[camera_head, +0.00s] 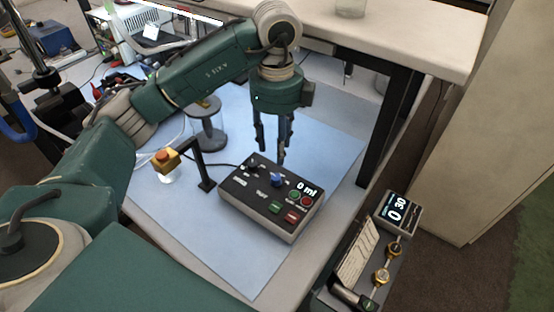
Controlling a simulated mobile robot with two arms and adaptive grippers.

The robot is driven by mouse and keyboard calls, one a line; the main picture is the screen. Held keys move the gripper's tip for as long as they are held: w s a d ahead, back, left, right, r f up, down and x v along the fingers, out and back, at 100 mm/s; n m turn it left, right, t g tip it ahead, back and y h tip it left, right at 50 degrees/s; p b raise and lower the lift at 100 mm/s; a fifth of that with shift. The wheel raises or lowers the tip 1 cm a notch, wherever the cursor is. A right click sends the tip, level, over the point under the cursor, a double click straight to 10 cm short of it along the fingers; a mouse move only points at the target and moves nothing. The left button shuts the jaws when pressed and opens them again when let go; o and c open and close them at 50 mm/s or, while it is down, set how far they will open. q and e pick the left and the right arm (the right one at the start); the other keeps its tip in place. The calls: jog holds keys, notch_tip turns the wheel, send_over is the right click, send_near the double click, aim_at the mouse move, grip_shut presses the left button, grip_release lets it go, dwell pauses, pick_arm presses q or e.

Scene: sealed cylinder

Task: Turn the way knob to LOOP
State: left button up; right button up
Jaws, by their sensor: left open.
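A black and grey control box (262,212) sits on the blue mat. Its top has a blue knob (277,180), a smaller dark knob with a white mark (254,170), a lit display reading "0 ml" and several green and red buttons. Its small labels are too blurred to read, so I cannot tell which knob is the way knob or its setting. My left gripper (272,154) points down over the back of the box, fingers apart and empty, close to the blue knob. Whether a finger touches the knob is unclear. My right gripper is not in view.
A yellow block with an orange button (165,158) and a black bracket (202,170) stand left of the box. A grey spool-like stand (207,128) is behind. A panel with brass fittings (381,276) and a display (397,212) is at right. The mat's front (240,275) is clear.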

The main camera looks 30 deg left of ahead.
pick_arm(q)
send_over(276, 177)
jog(key=f, duration=0.4)
jog(key=shift+s+d+f, duration=0.1)
jog(key=shift+s+f, duration=0.2)
jog(key=f, duration=0.2)
jog(key=p, duration=0.1)
jog(key=shift+w+a+f, duration=0.2)
jog(key=shift+w+f, duration=0.05)
jog(key=shift+f, duration=0.15)
notch_tip(276, 177, down, 2)
jog(key=shift+f, duration=0.2)
jog(key=shift+w, duration=0.1)
jog(key=shift+c, duration=1.3)
grip_shut()
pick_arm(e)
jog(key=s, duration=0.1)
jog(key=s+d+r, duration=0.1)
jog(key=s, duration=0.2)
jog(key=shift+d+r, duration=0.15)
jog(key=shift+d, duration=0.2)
